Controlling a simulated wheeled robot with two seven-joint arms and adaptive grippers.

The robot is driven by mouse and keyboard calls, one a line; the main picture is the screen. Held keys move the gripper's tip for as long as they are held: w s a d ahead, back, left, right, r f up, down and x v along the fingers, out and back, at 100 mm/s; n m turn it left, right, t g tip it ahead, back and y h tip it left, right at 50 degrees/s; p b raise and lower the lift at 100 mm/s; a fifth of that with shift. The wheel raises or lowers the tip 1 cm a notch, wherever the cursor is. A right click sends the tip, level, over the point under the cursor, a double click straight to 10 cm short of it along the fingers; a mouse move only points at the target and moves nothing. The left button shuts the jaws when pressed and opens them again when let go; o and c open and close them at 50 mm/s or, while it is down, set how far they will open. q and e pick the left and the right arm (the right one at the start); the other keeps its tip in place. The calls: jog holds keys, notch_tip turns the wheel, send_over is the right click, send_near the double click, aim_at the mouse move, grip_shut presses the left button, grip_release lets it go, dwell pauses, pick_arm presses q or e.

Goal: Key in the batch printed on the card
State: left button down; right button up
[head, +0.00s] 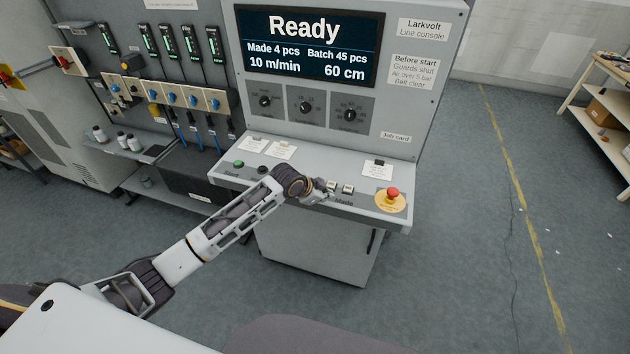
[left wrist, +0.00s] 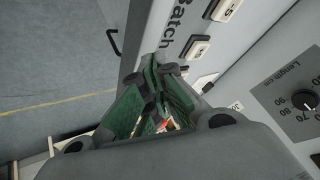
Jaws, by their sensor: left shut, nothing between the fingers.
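The console (head: 350,130) has a screen (head: 307,46) reading Ready, Made 4 pcs, Batch 45 pcs, 10 m/min and 60 cm. A white card (head: 377,171) lies on the sloped desk below the "Job card" label; its print is too small to read. Pale square keys (head: 347,189) sit in a row on the desk, partly hidden by my left gripper (head: 327,196). The left wrist view shows keys (left wrist: 198,47) beside the word "Batch". My left gripper, also in that view (left wrist: 165,75), is shut and empty, close to the keys; contact cannot be told. My right gripper is out of view.
A red emergency stop (head: 392,194) on a yellow base stands right of the keys. A green button (head: 238,164) and a dark button (head: 263,170) are at the desk's left. Three dials (head: 306,107) sit below the screen.

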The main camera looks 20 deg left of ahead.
pick_arm(q)
jog(key=w+a+r+m, duration=0.1)
jog(key=w+a+r, duration=0.1)
jog(key=w+r, duration=0.2)
jog(key=w+a+r+m+t, duration=0.1)
jog(key=w+a+r, duration=0.2)
jog(key=w+r, duration=0.2)
jog(key=shift+a+r, duration=0.15)
jog(key=shift+r, duration=0.25)
jog(key=shift+f, duration=0.2)
jog(key=shift+f+b, duration=3)
jog(key=shift+b, duration=0.15)
jog(key=shift+f+b, duration=0.3)
jog(key=shift+f, duration=0.95)
jog(key=shift+w, duration=0.1)
jog(key=shift+f, duration=0.35)
